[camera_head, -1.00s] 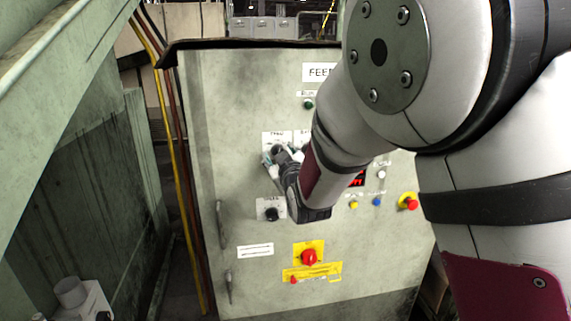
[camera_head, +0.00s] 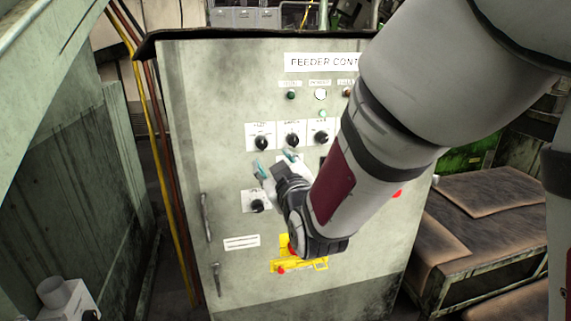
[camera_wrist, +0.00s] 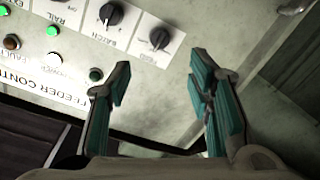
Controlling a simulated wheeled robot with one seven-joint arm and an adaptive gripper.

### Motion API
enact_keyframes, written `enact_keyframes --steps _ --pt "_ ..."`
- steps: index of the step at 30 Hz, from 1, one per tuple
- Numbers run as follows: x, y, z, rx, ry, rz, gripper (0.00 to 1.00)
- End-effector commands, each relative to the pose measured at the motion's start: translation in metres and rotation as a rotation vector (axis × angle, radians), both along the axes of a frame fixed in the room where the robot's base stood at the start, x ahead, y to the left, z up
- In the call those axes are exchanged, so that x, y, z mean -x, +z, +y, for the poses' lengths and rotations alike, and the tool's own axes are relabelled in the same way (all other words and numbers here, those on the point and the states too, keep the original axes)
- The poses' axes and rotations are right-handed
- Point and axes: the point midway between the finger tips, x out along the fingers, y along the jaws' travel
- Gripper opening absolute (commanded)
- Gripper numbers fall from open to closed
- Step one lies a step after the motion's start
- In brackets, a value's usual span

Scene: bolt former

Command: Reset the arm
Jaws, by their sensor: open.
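My gripper (camera_head: 275,163) is open and empty in front of the feeder control cabinet (camera_head: 200,130), below a row of black knobs. In the wrist view its two teal-padded fingers (camera_wrist: 163,88) stand well apart with nothing between them. The wrist view is turned over, so the panel lettering reads upside down. A black knob (camera_wrist: 160,38) shows beyond the fingers, apart from them. My arm covers the right part of the panel in the head view.
A lower black knob (camera_head: 257,205) sits left of my wrist. My wrist partly hides a red button on a yellow plate (camera_head: 300,265). Door handles (camera_head: 206,217) are at the cabinet's left. A brown padded bench (camera_head: 490,200) stands at the right.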

Motion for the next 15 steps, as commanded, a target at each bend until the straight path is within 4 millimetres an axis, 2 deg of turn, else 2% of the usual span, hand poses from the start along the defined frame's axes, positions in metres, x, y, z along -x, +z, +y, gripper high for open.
enact_keyframes --steps 4,8,11,15 --pt "0.001 0.004 -0.007 -0.009 -0.007 0.023 0.47" --pt "0.01 0.015 -0.032 -0.039 -0.035 0.127 0.47" --pt "0.027 0.026 -0.061 -0.075 -0.067 0.253 0.47" --pt "0.065 0.037 -0.1 -0.118 -0.117 0.44 0.47"
